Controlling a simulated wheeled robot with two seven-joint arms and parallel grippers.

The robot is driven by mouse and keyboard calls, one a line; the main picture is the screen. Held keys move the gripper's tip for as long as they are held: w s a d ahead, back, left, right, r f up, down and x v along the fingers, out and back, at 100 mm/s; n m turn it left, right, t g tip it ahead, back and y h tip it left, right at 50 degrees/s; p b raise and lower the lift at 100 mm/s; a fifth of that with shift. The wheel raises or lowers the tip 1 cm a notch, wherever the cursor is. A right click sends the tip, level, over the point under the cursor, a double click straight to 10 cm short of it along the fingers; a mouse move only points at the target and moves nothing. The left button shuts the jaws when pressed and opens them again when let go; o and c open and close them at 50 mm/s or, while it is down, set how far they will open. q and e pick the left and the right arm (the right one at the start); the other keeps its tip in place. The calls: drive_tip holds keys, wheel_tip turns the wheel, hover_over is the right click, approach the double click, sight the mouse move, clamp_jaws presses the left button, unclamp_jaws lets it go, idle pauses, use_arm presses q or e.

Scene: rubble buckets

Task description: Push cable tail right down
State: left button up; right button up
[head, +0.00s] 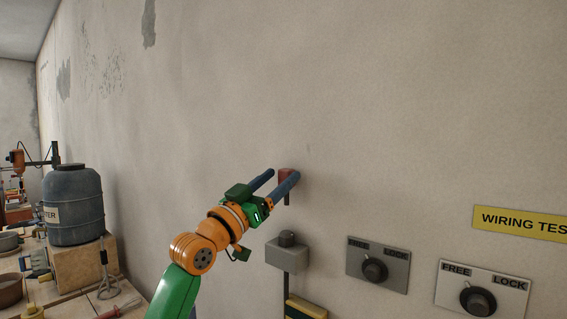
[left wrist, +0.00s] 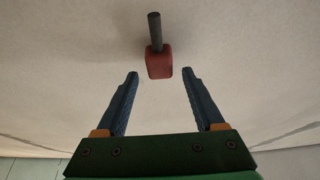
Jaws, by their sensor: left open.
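A red block (head: 285,171) is on the wall, with a short dark cable tail (head: 287,199) hanging below it. My left gripper (head: 282,176) reaches up to the wall from the lower left, its blue fingers apart on either side of the red block as seen from the head. In the left wrist view the red block (left wrist: 159,66) lies just beyond and between the open fingertips (left wrist: 160,76), and the dark tail (left wrist: 154,30) extends from it away from the gripper. Nothing is between the fingers' inner faces. I cannot tell whether a finger touches the block.
A grey box with a dark knob (head: 287,255) is on the wall just below. Two FREE/LOCK dial plates (head: 362,262) (head: 458,290) and a yellow sign (head: 520,222) are to the right. A blue barrel (head: 74,205) stands on a cluttered bench at left. The wall above is clear.

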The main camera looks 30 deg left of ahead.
use_arm(q)
drive_tip(key=shift+w+r, duration=0.4)
drive_tip(key=shift+w, duration=0.15)
drive_tip(key=shift+w+f, duration=0.35)
drive_tip(key=shift+w, duration=0.2)
drive_tip(key=shift+s, duration=0.1)
clamp_jaws()
idle(0.4)
